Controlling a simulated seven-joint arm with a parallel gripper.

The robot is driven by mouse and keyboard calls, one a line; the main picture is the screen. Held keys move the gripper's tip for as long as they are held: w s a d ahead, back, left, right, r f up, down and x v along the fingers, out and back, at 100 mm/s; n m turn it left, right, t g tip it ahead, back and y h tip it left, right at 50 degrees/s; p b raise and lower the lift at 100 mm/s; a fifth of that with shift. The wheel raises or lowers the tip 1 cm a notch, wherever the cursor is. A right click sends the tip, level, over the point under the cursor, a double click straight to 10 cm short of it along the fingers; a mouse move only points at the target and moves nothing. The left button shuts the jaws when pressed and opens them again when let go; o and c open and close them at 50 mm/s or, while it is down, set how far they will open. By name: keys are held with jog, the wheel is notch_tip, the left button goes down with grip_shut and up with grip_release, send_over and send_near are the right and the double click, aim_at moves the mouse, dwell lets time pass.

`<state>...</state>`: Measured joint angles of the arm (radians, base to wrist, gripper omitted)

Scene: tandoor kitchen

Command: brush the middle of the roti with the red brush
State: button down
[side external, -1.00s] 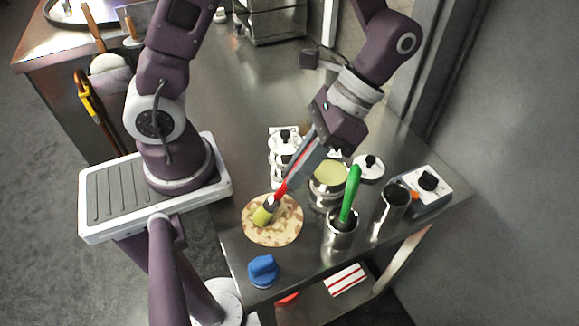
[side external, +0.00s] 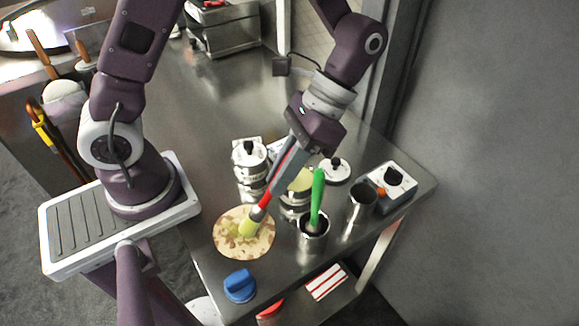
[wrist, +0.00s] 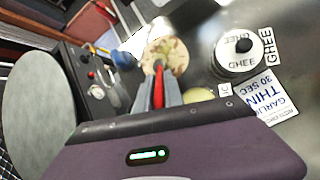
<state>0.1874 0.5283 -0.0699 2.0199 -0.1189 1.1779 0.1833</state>
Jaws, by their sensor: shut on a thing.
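The roti (side external: 230,243), round, pale and brown-spotted, lies flat near the front edge of the steel table. My gripper (side external: 273,186) is shut on the red brush (side external: 260,209) and holds it slanted, bristles down. In the wrist view, the red brush (wrist: 158,84) lies between the fingers, pointing at the roti (wrist: 178,57).
A steel cup (side external: 313,244) with a green-handled brush (side external: 318,197) stands close right of the roti. An open pot with yellow contents (side external: 300,182) and a lidded ghee tin (side external: 249,160) stand behind. A blue object (side external: 240,286) sits in front; an empty cup (side external: 360,212) is right.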

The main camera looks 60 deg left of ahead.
aim_at(257, 207)
jog(key=shift+s, duration=2.4)
notch_tip(257, 207, up, 8)
jog(key=shift+r, duration=0.15)
jog(key=w+a+r+t, duration=0.2)
jog(key=w+r+t, duration=0.1)
jog(key=w+r, duration=0.2)
jog(key=shift+d+f, duration=0.15)
jog(key=shift+f, duration=2.3)
